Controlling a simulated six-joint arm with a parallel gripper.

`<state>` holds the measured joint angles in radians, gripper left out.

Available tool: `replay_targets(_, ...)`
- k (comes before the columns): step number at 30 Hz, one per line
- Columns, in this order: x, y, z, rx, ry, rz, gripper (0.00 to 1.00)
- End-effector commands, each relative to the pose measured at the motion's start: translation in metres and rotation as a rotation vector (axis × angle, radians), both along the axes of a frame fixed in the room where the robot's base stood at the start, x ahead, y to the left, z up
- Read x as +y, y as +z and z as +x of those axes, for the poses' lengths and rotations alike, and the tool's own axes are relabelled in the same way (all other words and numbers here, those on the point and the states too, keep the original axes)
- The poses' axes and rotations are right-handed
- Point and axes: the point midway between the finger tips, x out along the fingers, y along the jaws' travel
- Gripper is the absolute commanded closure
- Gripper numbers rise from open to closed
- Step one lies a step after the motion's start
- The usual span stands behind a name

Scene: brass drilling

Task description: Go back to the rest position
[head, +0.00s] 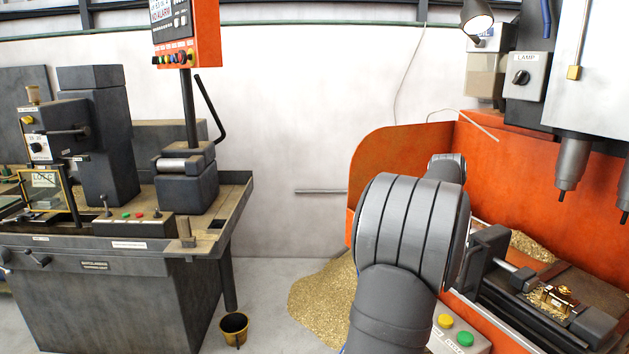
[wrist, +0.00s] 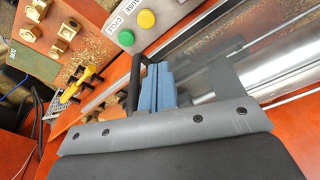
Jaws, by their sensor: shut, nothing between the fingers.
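My gripper (wrist: 160,82) shows in the wrist view, its blue-grey fingers closed together with nothing held. It is above an orange surface, beside a shiny metal strip and below a grey button panel (wrist: 150,22) in the picture. In the head view my arm fills the centre right, and the gripper is hidden behind it. A brass part (head: 557,298) sits in a vise (head: 490,250) on the orange machine (head: 400,150), to the right of my arm and apart from it.
Drill spindles (head: 572,165) hang over the vise. Brass chips (head: 320,300) pile beside the machine. Several brass pieces (wrist: 67,28) and a yellow-handled tool (wrist: 75,88) lie at the wrist view's left. A dark lathe bench (head: 120,290) stands left; the floor between has a small bucket (head: 234,326).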

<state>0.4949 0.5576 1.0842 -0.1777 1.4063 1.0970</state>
Motion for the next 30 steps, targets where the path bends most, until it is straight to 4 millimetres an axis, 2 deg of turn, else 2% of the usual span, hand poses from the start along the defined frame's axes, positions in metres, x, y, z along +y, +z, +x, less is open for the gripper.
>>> replay_targets(9,0.035,-0.021,0.049,-0.160,0.198,0.020,1.00)
replay_targets(15,0.051,-0.027,0.069,-0.232,0.274,0.022,1.00)
replay_targets(21,0.056,-0.029,0.076,-0.260,0.302,0.020,1.00)
replay_targets(30,0.056,-0.029,0.076,-0.261,0.302,0.020,1.00)
